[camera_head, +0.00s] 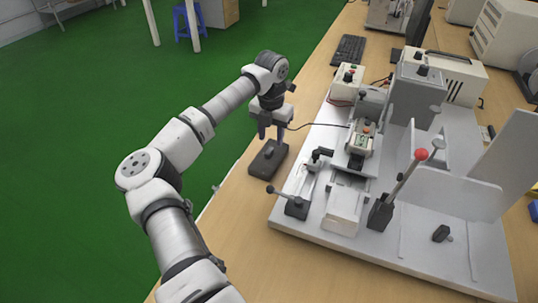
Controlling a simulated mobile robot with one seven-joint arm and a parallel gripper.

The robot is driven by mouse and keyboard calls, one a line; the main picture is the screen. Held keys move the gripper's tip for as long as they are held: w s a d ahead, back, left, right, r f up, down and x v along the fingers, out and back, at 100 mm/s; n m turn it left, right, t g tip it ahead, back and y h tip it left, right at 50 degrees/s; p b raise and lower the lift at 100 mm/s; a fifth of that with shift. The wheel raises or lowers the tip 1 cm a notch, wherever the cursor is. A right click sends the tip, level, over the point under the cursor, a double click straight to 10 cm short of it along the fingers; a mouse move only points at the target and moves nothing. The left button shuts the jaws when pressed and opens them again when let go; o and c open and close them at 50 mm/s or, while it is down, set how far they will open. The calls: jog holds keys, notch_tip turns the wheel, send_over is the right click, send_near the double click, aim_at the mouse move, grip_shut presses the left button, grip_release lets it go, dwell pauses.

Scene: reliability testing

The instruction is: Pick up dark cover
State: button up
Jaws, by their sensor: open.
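The dark cover (262,166) appears to be the dark, flat, rectangular piece with a small raised knob, lying on the wooden table near its left edge. My gripper (272,134) is above it, pointing down, with its two fingers apart. The fingertips look a little above the cover, near its back end and knob. Nothing shows between the fingers. Whether they touch the knob cannot be told from this view.
A test fixture on a light metal plate (375,252) stands to the right, with a red-knobbed lever (409,175) and a black-knobbed lever (287,197). A thin cable (318,125) runs from near my gripper to the fixture. A keyboard (348,50) lies farther back.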

aim_at(269, 150)
jog(key=shift+a+f+p, duration=0.15)
jog(key=shift+f+p, duration=0.35)
jog(key=shift+f, duration=0.9)
jog(key=shift+a+f+p, duration=0.1)
jog(key=shift+f+p, duration=0.4)
jog(key=shift+f, duration=0.85)
jog(key=shift+c, duration=0.3)
grip_shut()
